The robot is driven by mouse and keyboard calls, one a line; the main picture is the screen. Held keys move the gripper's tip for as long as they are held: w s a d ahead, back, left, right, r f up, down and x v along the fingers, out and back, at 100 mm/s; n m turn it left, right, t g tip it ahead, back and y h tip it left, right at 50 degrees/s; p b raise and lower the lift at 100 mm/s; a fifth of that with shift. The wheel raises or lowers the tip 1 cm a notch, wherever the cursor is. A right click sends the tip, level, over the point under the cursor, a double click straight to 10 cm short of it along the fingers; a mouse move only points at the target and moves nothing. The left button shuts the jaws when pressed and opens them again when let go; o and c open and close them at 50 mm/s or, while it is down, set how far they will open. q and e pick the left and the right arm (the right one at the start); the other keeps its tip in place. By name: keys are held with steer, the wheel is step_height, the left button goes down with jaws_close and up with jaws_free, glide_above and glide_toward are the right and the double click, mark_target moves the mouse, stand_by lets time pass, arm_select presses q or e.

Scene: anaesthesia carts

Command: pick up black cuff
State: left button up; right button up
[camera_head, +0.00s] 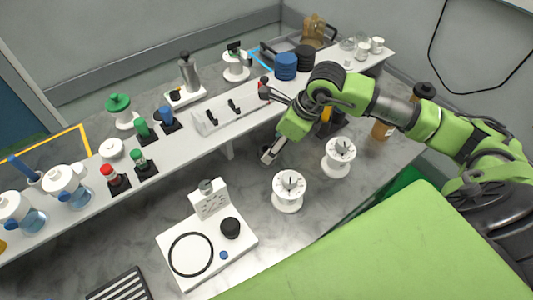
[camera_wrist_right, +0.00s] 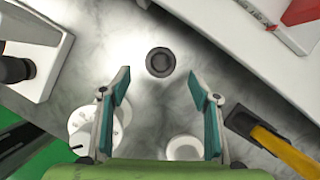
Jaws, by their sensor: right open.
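My right gripper (camera_head: 270,154) points down over the marble table in front of the raised white shelf. In the right wrist view its jaws (camera_wrist_right: 160,110) are spread apart with nothing between them. A small round black piece with a grey centre (camera_wrist_right: 160,62) lies on the marble just beyond the fingertips; in the head view the gripper hides that spot. A black roll-like cylinder (camera_head: 305,58) stands on the shelf beside a blue one (camera_head: 286,66). I cannot tell which black piece is the cuff. My left gripper is not in view.
Two white spools (camera_head: 288,191) (camera_head: 339,157) stand near the gripper. A white board (camera_head: 180,274) with a black ring and knob lies at the left. The raised shelf (camera_head: 232,133) carries bottles and holders. Marble between board and spools is bare.

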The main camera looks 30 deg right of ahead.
mark_target(263, 148)
steer(key=shift+w+a+f+p, duration=0.2)
steer(key=shift+f+p, duration=0.2)
steer(key=shift+f, duration=0.05)
steer(key=p+x, duration=0.1)
steer(key=x, duration=0.2)
steer(key=shift+w+f, duration=0.2)
steer(key=shift+w+a+f+p, duration=0.2)
steer(key=shift+f+p, duration=0.1)
steer(key=shift+f, duration=0.15)
steer(key=shift+d, duration=0.1)
steer(key=shift+c, duration=0.4)
steer(key=c, duration=1.1)
